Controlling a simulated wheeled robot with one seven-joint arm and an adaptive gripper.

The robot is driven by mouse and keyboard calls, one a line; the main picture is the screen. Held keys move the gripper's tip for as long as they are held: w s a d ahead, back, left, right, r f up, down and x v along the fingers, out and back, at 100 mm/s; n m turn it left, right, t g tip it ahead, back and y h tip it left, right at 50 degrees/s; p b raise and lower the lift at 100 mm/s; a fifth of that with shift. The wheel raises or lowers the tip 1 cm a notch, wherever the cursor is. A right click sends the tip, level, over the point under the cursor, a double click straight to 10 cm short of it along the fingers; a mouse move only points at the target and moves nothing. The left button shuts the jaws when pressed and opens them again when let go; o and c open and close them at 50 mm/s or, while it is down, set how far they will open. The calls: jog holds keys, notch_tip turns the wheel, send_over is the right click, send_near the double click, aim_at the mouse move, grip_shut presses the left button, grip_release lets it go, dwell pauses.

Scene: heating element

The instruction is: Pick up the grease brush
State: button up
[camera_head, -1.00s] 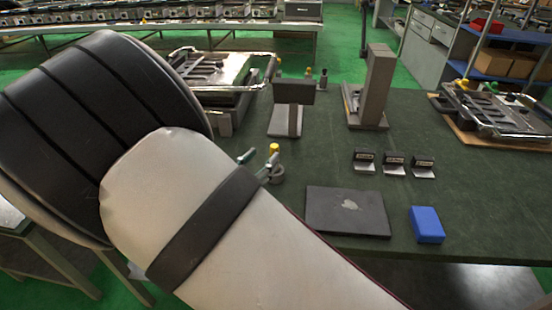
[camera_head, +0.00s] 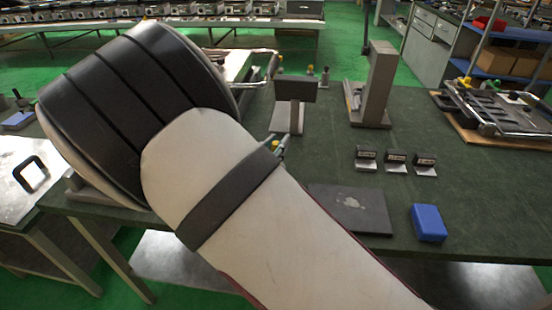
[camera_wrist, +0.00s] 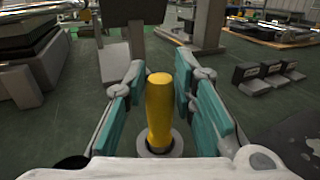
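The grease brush shows as an upright yellow handle (camera_wrist: 159,115) in the wrist view, standing in a round grey holder (camera_wrist: 160,144) on the dark green table. My gripper (camera_wrist: 163,88) is open, with one teal-padded finger on each side of the handle. Gaps show between the pads and the handle. The brush's lower end is hidden in the holder.
A grey stand with a dark plate (camera_head: 294,90) is behind the brush, and a taller stand (camera_head: 380,85) is right of it. Bare table lies between.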

grip_shut()
jog(key=shift+r, duration=0.1)
notch_tip(320, 180, up, 10)
jog(key=shift+f+p, duration=0.1)
jog(key=shift+p, duration=0.5)
